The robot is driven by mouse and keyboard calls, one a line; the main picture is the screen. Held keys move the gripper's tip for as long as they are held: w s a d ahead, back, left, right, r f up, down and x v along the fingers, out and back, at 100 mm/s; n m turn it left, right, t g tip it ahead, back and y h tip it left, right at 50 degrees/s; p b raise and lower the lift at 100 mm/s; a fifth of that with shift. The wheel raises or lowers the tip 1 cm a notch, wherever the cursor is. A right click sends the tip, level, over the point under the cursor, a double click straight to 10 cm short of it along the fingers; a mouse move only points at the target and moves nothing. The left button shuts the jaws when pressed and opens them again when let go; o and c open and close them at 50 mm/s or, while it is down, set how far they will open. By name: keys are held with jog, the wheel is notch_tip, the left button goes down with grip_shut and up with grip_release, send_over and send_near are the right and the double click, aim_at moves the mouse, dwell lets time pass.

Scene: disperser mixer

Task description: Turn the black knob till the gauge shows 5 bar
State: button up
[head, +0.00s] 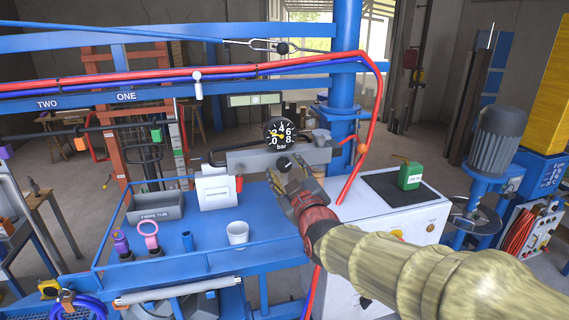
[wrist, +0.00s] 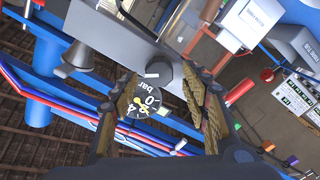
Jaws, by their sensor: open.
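The black knob (head: 284,162) sits on the front of a grey block below the gauge. In the wrist view the knob (wrist: 159,75) shows a white mark and lies between the fingertips. The round black gauge (head: 280,133) stands above the block, marked 0 to 8 bar. Its yellow needle points left, near the 2; the exact reading is too small to tell. The gauge (wrist: 142,108) also shows upside down in the wrist view. My gripper (head: 290,178) is open just in front of the knob, its fingers (wrist: 160,82) on either side; I cannot tell whether they touch it.
The grey block (head: 245,160) sits above a blue bench. A white box (head: 215,188), a grey bin (head: 155,207) and a white cup (head: 238,233) stand to the left. A red hose (head: 372,120) hangs right of the gauge.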

jog(key=shift+x, duration=0.85)
jog(key=shift+c, duration=1)
jog(key=c, duration=1)
jog(key=shift+o, duration=0.2)
